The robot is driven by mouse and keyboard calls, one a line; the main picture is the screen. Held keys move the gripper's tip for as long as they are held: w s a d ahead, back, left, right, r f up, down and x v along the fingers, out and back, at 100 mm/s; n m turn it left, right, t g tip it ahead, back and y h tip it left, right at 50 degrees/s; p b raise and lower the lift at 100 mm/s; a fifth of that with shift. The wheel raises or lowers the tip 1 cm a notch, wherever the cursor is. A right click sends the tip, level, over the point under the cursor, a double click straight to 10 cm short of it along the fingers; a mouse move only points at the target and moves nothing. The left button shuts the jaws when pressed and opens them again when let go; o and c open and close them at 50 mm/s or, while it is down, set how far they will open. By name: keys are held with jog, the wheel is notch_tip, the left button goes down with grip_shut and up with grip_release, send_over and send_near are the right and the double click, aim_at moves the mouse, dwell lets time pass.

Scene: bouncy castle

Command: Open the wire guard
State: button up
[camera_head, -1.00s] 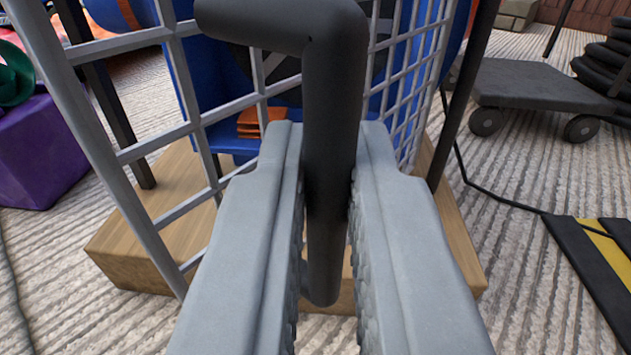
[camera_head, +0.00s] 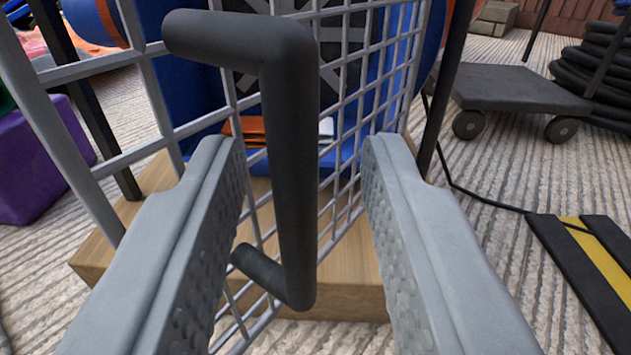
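The wire guard (camera_head: 352,120) is a grey metal grid that stands ajar in front of a blue blower (camera_head: 195,105). Its black bar handle (camera_head: 290,170) runs upright, with bent ends that meet the grid at top and bottom. My gripper (camera_head: 305,150) is open, with one finger on each side of the handle. Both fingers are clear of the handle. Part of the grid is hidden behind the fingers and the handle.
A wooden base (camera_head: 345,270) lies under the blower. A purple block (camera_head: 40,170) is at the left. A dark cart (camera_head: 515,88) and coiled black hose (camera_head: 595,75) are at the right, with a black-and-yellow cable ramp (camera_head: 590,250) and a cable on the ribbed floor.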

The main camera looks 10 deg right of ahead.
jog(key=v, duration=0.7)
jog(key=shift+d, duration=0.1)
